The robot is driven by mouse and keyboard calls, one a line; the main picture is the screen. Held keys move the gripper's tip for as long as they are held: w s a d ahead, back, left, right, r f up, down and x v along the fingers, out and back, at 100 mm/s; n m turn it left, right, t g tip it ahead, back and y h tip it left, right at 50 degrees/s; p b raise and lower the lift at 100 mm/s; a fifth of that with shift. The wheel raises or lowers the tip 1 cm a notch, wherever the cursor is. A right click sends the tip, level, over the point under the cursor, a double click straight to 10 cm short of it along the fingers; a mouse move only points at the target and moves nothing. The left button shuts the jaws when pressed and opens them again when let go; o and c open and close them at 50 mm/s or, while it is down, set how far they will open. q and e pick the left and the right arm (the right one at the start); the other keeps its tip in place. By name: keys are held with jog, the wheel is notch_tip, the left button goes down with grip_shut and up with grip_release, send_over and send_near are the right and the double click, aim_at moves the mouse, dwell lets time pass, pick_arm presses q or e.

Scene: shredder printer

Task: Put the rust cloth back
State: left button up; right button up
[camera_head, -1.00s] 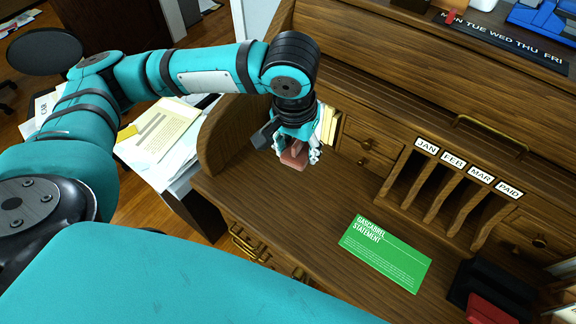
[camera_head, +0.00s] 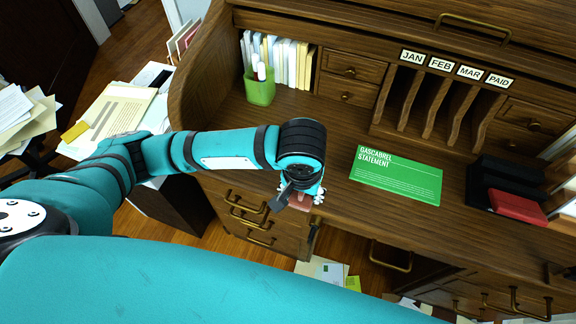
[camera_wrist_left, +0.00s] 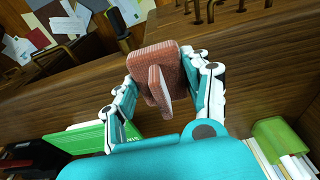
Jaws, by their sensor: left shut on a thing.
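The rust cloth (camera_wrist_left: 155,62) is a folded reddish-brown piece between the fingers of my left gripper (camera_wrist_left: 160,85) in the left wrist view. The gripper is shut on it. In the head view my left gripper (camera_head: 301,198) points down at the desk's front edge, and only a little of the cloth (camera_head: 300,205) shows beneath it. The cloth looks held up, but its height over the desk (camera_head: 335,200) is hard to tell. My right gripper is not in view.
A green statement sheet (camera_head: 397,175) lies on the desktop to the right. A green cup (camera_head: 260,90) stands at the back left by files. A dark holder with a red item (camera_head: 517,207) is at the right. Drawers with handles (camera_head: 250,213) are below, and papers lie on the floor.

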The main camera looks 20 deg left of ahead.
pick_arm(q)
jog(key=w+a, duration=0.4)
jog(key=w, duration=0.1)
jog(key=w+a+f, duration=0.1)
jog(key=w, duration=0.2)
jog(key=shift+a, duration=0.4)
notch_tip(320, 180, down, 3)
jog(key=shift+r, duration=0.15)
jog(key=shift+f, duration=0.4)
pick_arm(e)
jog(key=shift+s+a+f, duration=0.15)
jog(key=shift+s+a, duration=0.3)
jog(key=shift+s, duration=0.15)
pick_arm(q)
jog(key=o, duration=1.1)
jog(key=shift+f, duration=0.1)
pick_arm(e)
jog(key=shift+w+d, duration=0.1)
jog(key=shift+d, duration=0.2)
pick_arm(q)
notch_tip(320, 180, up, 12)
jog(key=s+p, duration=0.1)
jog(key=shift+s, duration=0.35)
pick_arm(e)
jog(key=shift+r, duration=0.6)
